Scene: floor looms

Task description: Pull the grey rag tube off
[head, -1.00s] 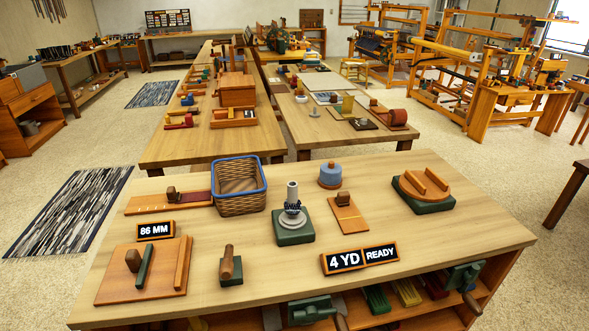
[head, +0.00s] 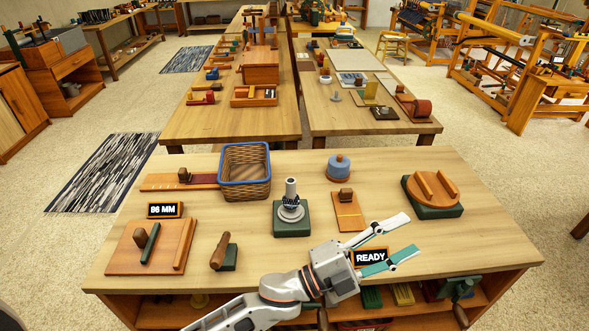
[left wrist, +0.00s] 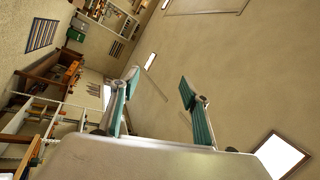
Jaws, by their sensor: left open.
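A grey post-like piece (head: 291,188) stands upright on a square green base (head: 292,230) near the middle of the front table. A dark patterned band is around its lower part, above a pale grey disc; I cannot tell where the rag tube ends and the post begins. My left gripper (head: 408,233) is open and empty, its green-padded fingers spread and pointing right, to the right of the post and above the READY sign. The left wrist view shows the same open fingers (left wrist: 158,100) with only the room between them. My right gripper is not in view.
A blue-rimmed wicker basket (head: 260,185) stands just behind left of the post. A blue cylinder (head: 339,166) and a small board with a wooden block (head: 348,214) are to its right. A round wooden piece (head: 448,188) sits farther right.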

